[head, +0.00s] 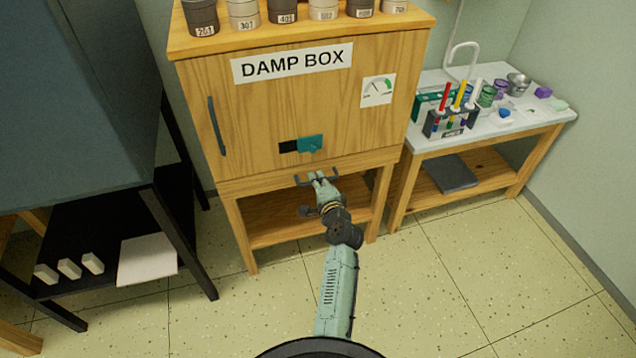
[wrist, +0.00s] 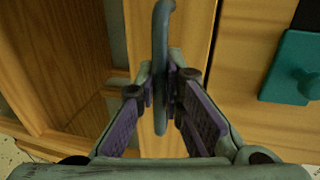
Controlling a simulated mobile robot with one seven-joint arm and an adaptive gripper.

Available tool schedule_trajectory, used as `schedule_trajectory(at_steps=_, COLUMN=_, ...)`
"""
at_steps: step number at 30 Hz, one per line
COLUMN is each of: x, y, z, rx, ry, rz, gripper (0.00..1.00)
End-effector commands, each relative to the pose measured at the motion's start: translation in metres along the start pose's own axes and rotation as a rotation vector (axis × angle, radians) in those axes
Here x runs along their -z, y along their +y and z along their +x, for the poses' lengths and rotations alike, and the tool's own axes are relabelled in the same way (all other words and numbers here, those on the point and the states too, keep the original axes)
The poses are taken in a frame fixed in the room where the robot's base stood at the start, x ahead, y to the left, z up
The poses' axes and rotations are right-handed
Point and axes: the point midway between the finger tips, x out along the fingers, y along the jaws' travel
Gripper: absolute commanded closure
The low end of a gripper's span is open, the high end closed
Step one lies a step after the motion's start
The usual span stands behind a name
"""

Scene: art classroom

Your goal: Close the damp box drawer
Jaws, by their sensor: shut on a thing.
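The damp box (head: 280,110) is a wooden cabinet with a "DAMP BOX" sign on its front. Its drawer (head: 300,177) is the low band under the door, with a dark bar handle (head: 334,175). The drawer front looks about level with the cabinet; any small gap is too fine to tell. My gripper (head: 318,176) reaches the handle from the front. In the wrist view, the fingers (wrist: 163,90) are closed around the grey handle (wrist: 160,60), with one pad on each side.
A teal slider (head: 310,144) sits on the door above the drawer. Several labelled jars (head: 245,14) stand on top. An open shelf (head: 275,225) lies below. A side table (head: 490,140) with a marker rack stands right, and a dark rack (head: 110,240) left. The floor in front is clear.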

Motion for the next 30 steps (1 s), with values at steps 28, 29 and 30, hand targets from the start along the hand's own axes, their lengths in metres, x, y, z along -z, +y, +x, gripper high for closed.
schedule_trajectory(at_steps=28, x=0.001, y=-0.001, z=-0.031, rx=0.003, ry=0.003, rz=-0.001, gripper=0.7)
schedule_trajectory(at_steps=29, x=0.001, y=-0.001, z=-0.038, rx=0.003, ry=0.003, rz=-0.001, gripper=0.7)
schedule_trajectory(at_steps=30, x=0.001, y=-0.001, z=-0.047, rx=0.003, ry=0.003, rz=0.0, gripper=0.7)
